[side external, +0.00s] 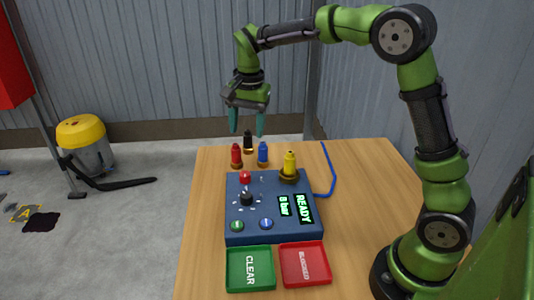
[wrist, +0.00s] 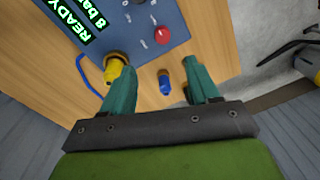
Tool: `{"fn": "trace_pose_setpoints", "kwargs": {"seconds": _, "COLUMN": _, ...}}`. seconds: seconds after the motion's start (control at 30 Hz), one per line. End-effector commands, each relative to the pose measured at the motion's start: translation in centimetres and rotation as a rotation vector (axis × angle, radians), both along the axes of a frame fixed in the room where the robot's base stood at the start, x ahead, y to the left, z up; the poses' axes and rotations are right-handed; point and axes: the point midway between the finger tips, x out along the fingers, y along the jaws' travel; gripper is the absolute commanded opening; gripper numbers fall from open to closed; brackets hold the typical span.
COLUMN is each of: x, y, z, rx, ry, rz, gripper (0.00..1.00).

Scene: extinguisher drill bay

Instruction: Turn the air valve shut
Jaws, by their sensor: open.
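A blue control box (side external: 270,222) stands on the wooden table; its screen (side external: 296,206) reads READY and 8 bar. On it are a red knob (side external: 245,178) and a black knob (side external: 246,199) ringed by white marks. I cannot tell for sure which control is the air valve. The red knob also shows in the wrist view (wrist: 161,35), with a pale mark on it. My gripper (side external: 247,126) is open and empty, fingers down, above the far side of the box and apart from it. In the wrist view its fingers (wrist: 158,82) frame the blue nozzle below.
A yellow nozzle (side external: 290,163) stands in a brass fitting at the box's far right corner. Red (side external: 237,154), blue (side external: 263,152) and black (side external: 248,140) nozzles stand behind the box. Green CLEAR (side external: 235,284) and red BLOCKED (side external: 305,281) trays lie in front. A blue hose (side external: 331,175) runs right.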

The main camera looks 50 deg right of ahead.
Motion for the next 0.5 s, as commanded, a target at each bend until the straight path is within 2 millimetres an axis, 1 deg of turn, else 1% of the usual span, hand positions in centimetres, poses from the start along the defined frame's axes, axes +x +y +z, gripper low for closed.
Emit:
{"fn": "trace_pose_setpoints", "kwargs": {"seconds": 0.03, "x": 0.9, "y": -0.2, "z": 0.2, "rx": -0.006, "ry": 0.009, "rz": -0.069, "gripper": 0.6}}
{"fn": "trace_pose_setpoints", "kwargs": {"seconds": 0.1, "x": 1.4, "y": -0.3, "z": 1.5, "rx": -0.006, "ry": 0.005, "rz": -0.164, "gripper": 0.6}}
{"fn": "trace_pose_setpoints", "kwargs": {"seconds": 0.13, "x": 1.3, "y": -0.3, "z": 1.9, "rx": -0.004, "ry": 0.007, "rz": -0.194, "gripper": 0.6}}
{"fn": "trace_pose_setpoints", "kwargs": {"seconds": 0.23, "x": 0.9, "y": -0.3, "z": 1.6, "rx": 0.002, "ry": 0.027, "rz": -0.248, "gripper": 0.6}}
{"fn": "trace_pose_setpoints", "kwargs": {"seconds": 0.37, "x": 0.9, "y": -0.2, "z": 0.4, "rx": 0.003, "ry": 0.029, "rz": -0.255, "gripper": 0.6}}
{"fn": "trace_pose_setpoints", "kwargs": {"seconds": 0.5, "x": 1.0, "y": -0.2, "z": -2.1, "rx": 0.003, "ry": 0.03, "rz": -0.253, "gripper": 0.6}}
